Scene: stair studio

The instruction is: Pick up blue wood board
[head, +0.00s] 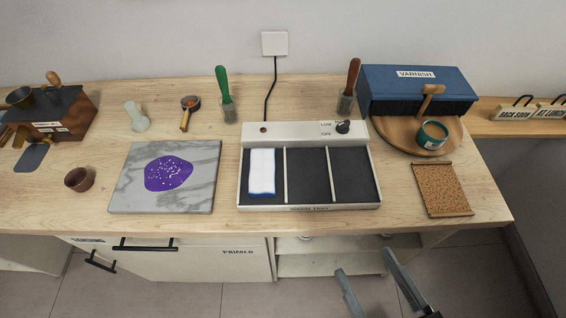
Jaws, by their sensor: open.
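No plainly blue board shows. The nearest match is a white panel with blue edges (262,172), lying flat in the left compartment of the drying tray (308,207) on the bench. I cannot tell whether it is wood. My gripper (364,260) is at the bottom right, in front of the bench's open shelf. Its two fingers are apart with nothing between them. It is well away from the panel, to its lower right.
The tray's other two compartments are empty. A marble slab with a purple patch (207,198) lies left of the tray. A blue varnish box (417,86), a round wooden board (388,135) with a teal tin (432,136), and a cork panel (440,190) are at right.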

